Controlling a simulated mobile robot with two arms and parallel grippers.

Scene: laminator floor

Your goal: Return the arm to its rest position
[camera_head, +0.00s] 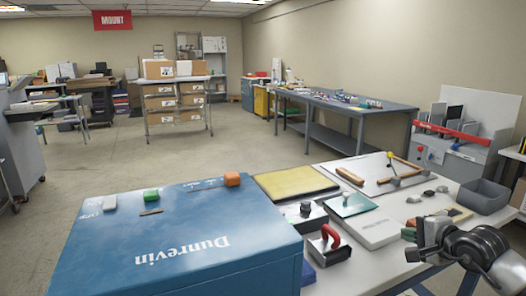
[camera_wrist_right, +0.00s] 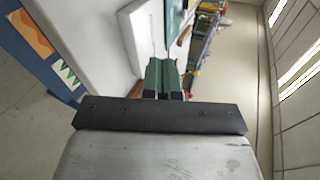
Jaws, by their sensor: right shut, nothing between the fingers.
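My right gripper (camera_head: 413,240) is at the right front in the head view, over the white worktable near its front edge. Its arm comes in from the lower right corner. In the right wrist view the two green fingers of the gripper (camera_wrist_right: 162,76) lie side by side, shut, with nothing held between them. My left gripper and left arm are not in view.
A red-handled tool (camera_head: 328,246), a white case (camera_head: 362,229) and a grey bin (camera_head: 482,197) surround the gripper's area. Open floor (camera_head: 130,165) lies behind.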

